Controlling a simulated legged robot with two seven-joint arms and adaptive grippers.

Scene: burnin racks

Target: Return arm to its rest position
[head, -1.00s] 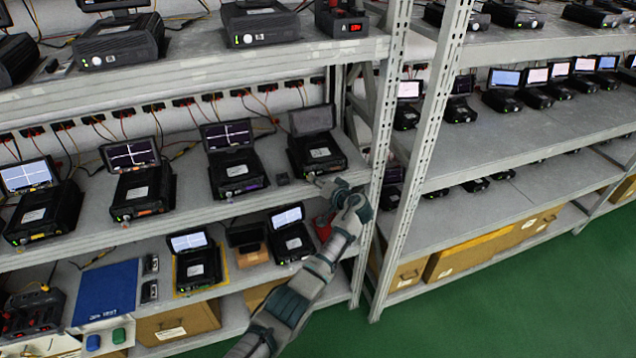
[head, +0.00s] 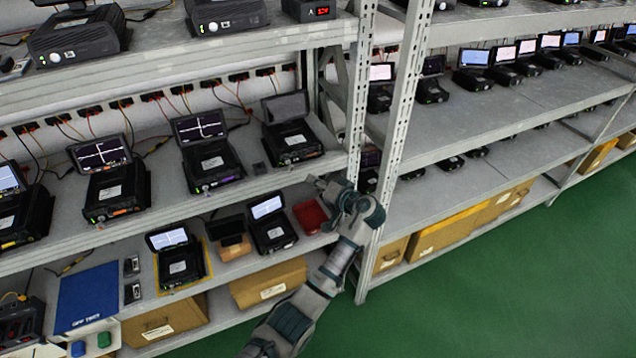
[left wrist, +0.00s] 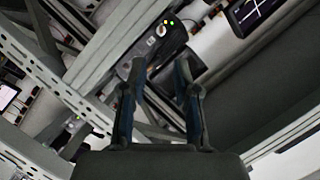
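My left arm (head: 318,280) rises from the bottom of the head view. Its gripper (head: 318,183) is in front of the middle shelf's front edge, near the rack post. It is apart from the black unit with a dark screen (head: 292,142) behind it. In the left wrist view the two fingers (left wrist: 158,85) are spread with nothing between them. A dark unit with small lit lamps (left wrist: 158,40) shows beyond the fingertips. My right gripper is not in view.
Rack posts (head: 395,130) stand close to the right of my gripper. Several testers line the middle shelf (head: 160,215). Green floor (head: 500,290) is clear at right.

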